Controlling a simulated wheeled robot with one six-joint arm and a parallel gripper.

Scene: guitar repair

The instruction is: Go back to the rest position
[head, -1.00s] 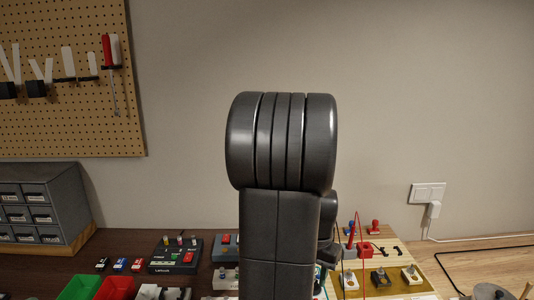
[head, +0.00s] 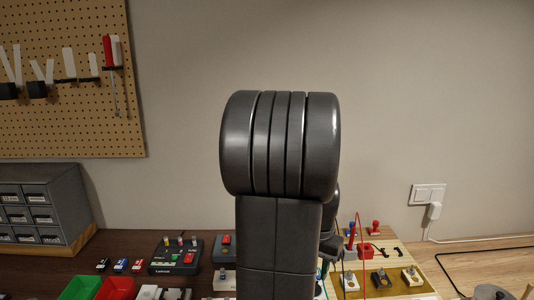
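My dark grey arm stands upright in the middle of the head view, with its thick ribbed joint at the top. My gripper is not in view; the arm itself or the lower picture edge hides it. Whether it holds anything does not show.
Behind my arm is a dark bench with a black tester box (head: 176,257), a green bin (head: 80,288), a red bin (head: 116,289) and a yellow-based board (head: 400,290) with red leads. A grey drawer cabinet (head: 40,208) stands left. A pegboard (head: 70,130) hangs above it.

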